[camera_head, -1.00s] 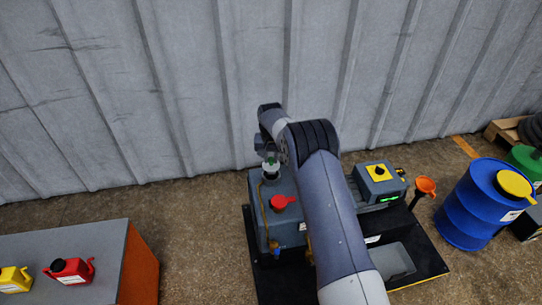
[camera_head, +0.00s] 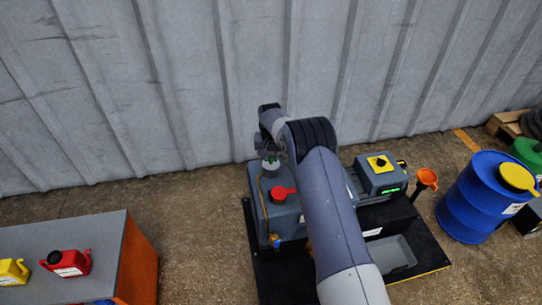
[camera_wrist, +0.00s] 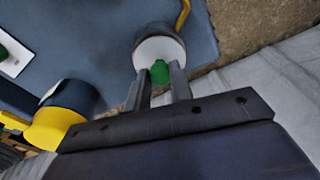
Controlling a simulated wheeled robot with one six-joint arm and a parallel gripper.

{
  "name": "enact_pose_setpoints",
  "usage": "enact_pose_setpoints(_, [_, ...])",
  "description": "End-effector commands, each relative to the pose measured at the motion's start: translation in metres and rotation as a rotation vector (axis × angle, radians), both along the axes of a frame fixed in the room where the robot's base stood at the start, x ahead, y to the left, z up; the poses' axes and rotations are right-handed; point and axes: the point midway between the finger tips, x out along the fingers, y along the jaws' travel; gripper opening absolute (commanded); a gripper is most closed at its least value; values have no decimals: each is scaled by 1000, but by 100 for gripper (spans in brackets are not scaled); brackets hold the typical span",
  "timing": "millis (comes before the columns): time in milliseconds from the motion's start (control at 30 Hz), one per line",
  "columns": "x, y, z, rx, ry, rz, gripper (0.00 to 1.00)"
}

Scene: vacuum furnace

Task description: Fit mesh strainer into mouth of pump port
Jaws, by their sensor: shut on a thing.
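My gripper (camera_wrist: 162,82) is shut on the green grip of the mesh strainer (camera_wrist: 160,72). The strainer's pale round part (camera_wrist: 152,50) lies against the end of a dark cylinder, the pump port (camera_wrist: 157,30), in the wrist view. In the head view the green and pale strainer (camera_head: 270,165) shows below my wrist, at the rear left of the grey pump (camera_head: 285,217). The strainer is over the port, and little or no gap shows. I cannot tell how deep it sits. The mesh itself is hidden.
A red cap (camera_head: 281,193) stands on the pump near the port. A yellow-topped control box (camera_head: 380,175) and an orange funnel (camera_head: 427,178) are to the right, then a blue drum (camera_head: 480,200). A table (camera_head: 95,240) with red and yellow cans stands at left.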

Motion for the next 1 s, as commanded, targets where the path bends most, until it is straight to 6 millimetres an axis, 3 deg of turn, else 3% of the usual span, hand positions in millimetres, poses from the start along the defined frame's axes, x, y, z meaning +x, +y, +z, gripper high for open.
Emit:
enact_pose_setpoints(767, [0, 0, -6, 0, 0, 0, 0])
enact_pose_setpoints(800, [0, 0, -5, 0, 0, 0, 25])
enact_pose_setpoints(1000, [0, 0, -5, 0, 0, 0, 41])
